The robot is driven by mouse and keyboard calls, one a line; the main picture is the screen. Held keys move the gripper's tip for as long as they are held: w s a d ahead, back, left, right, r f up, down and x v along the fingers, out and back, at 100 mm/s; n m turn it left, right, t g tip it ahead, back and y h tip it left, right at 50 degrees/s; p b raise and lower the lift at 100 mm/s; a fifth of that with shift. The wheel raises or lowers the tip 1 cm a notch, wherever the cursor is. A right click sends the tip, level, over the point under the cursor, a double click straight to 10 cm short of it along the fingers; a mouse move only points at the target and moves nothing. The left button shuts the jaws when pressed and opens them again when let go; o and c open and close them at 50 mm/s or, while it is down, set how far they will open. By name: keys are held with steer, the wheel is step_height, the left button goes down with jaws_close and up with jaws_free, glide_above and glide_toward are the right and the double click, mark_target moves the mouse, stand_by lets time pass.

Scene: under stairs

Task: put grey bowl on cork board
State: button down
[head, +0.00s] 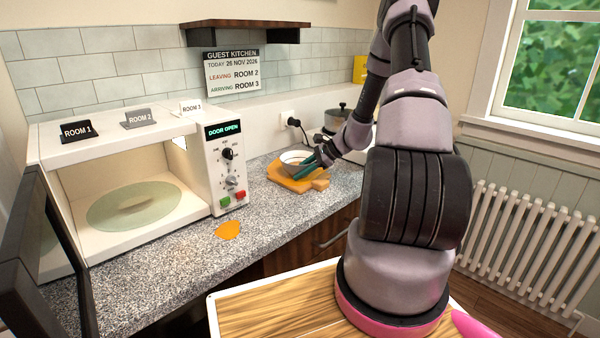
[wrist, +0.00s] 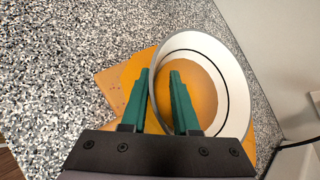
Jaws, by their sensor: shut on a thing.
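The grey bowl (head: 296,157) has a pale wall with a dark ring inside and an orange bottom or content. It shows large in the wrist view (wrist: 233,80), over the tan and orange cork board (head: 290,179). The board's edge shows left of the bowl in the wrist view (wrist: 112,90). My gripper (head: 322,158) is shut on the bowl's near left rim, one green finger inside and one outside (wrist: 160,78). The bowl looks about level. I cannot tell whether its base touches the board.
A white microwave (head: 170,130) with its door open stands left on the speckled counter (head: 190,260). An orange patch (head: 228,230) lies on the counter before it. A dark pot (head: 336,117) stands behind my gripper. A cable (wrist: 295,145) runs near the wall.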

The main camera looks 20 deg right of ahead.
steer(key=shift+f, duration=0.15)
steer(key=c, duration=0.7)
jaws_free()
steer(key=shift+o, duration=0.2)
steer(key=v, duration=1.1)
steer(key=shift+d+r, duration=0.1)
steer(key=shift+r, duration=0.3)
steer(key=s+a+r+n+g+h, duration=0.1)
steer(key=s+a+r+n, duration=0.25)
steer(key=r, duration=0.35)
steer(key=s+a+r+n+h, duration=0.2)
steer(key=s+a+r, duration=0.1)
steer(key=a+r, duration=0.25)
steer(key=s+a+r+n+g+h, duration=0.1)
steer(key=s+a+r+n, duration=0.25)
steer(key=r, duration=0.35)
steer(key=s+a+r+n+t+h, duration=0.1)
steer(key=s+a+r+n+t, duration=0.1)
steer(key=s+r, duration=0.3)
steer(key=s+a+r+n+t+h, duration=0.1)
steer(key=s+a+r+n+h, duration=0.1)
steer(key=s, duration=0.9)
step_height(320, 180, up, 3)
steer(key=shift+a+f+n+t, duration=0.15)
steer(key=shift+a+n+t, duration=0.35)
steer(key=shift+n, duration=0.3)
